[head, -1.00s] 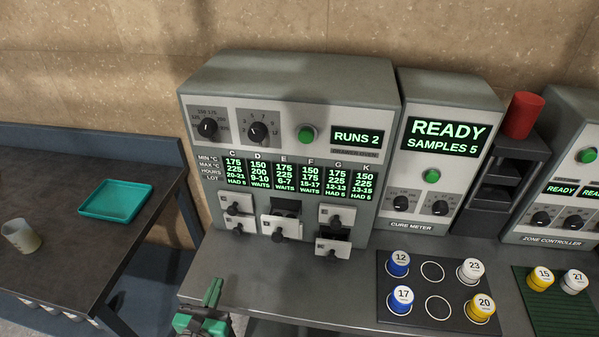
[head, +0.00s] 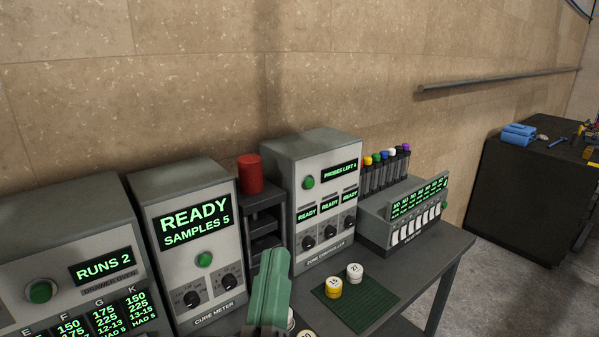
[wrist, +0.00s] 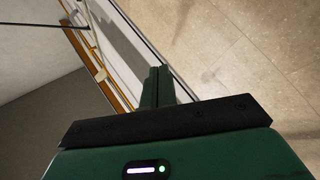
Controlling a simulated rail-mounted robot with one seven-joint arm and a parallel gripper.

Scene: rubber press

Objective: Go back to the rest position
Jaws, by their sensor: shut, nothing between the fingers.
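My gripper (head: 268,280) shows at the bottom middle of the head view, green, raised in front of the bench and pointing up. Its fingers are together with nothing between them. In the wrist view my gripper (wrist: 157,80) shows its closed green fingers against the tiled wall and a white panel with an orange-brown edge. It touches nothing that I can see.
Behind my gripper stand the cure meter (head: 187,245), a red cylinder (head: 250,174) on a dark rack and the zone controller (head: 312,200). Jars 19 (head: 334,287) and 27 (head: 354,273) stand on a green mat (head: 372,308). A dark cabinet (head: 525,195) is at right.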

